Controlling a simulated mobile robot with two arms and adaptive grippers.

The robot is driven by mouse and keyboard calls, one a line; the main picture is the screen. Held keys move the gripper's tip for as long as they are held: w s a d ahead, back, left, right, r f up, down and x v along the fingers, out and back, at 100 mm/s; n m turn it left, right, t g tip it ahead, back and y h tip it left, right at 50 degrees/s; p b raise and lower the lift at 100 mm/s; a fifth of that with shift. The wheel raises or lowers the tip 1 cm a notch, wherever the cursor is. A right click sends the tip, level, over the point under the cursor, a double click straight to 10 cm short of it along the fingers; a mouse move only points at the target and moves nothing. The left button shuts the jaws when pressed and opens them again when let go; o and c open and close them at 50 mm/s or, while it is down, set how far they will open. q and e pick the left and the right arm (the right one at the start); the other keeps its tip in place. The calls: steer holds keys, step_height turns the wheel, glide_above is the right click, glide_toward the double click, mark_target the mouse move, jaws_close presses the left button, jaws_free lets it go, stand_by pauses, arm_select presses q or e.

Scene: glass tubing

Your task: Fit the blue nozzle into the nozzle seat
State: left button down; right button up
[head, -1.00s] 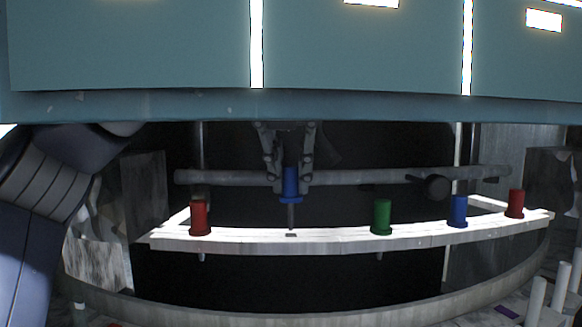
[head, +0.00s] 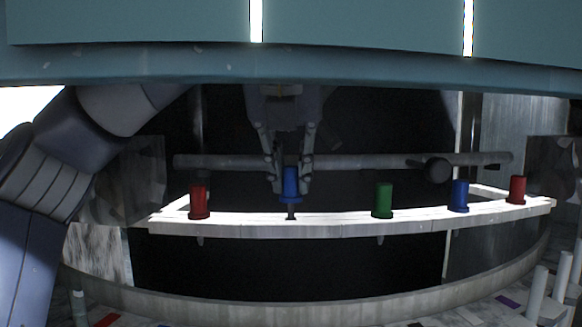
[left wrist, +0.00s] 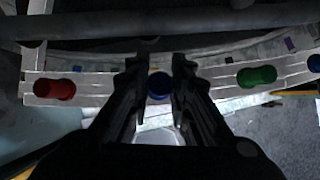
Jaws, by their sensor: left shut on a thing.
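My left gripper (head: 290,180) is shut on a blue nozzle (head: 291,187) and holds it upright over the pale curved rail. The nozzle's thin dark stem (head: 291,211) points down, and its tip meets the dark nozzle seat in the rail's top; the seat is now hidden by it. The blue flange stays a little above the rail. In the left wrist view the blue nozzle (left wrist: 160,86) shows between the two fingers (left wrist: 157,75). My right gripper is not in view.
The rail (head: 340,228) also bears a red nozzle (head: 199,200) on the left, and a green (head: 384,199), a second blue (head: 460,195) and another red nozzle (head: 517,189) on the right. A grey pipe (head: 370,162) runs behind. A teal panel (head: 350,30) hangs above.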

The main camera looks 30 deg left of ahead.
mark_target(292, 176)
arm_select(q)
steer(key=shift+f+b, duration=1.1)
steer(key=shift+f, duration=0.25)
steer(key=c, duration=1.4)
jaws_free()
steer(key=shift+o, duration=0.2)
steer(key=v, duration=0.7)
steer(key=shift+s+d+r, duration=0.1)
steer(key=shift+s+r, duration=0.05)
steer(key=shift+r, duration=0.1)
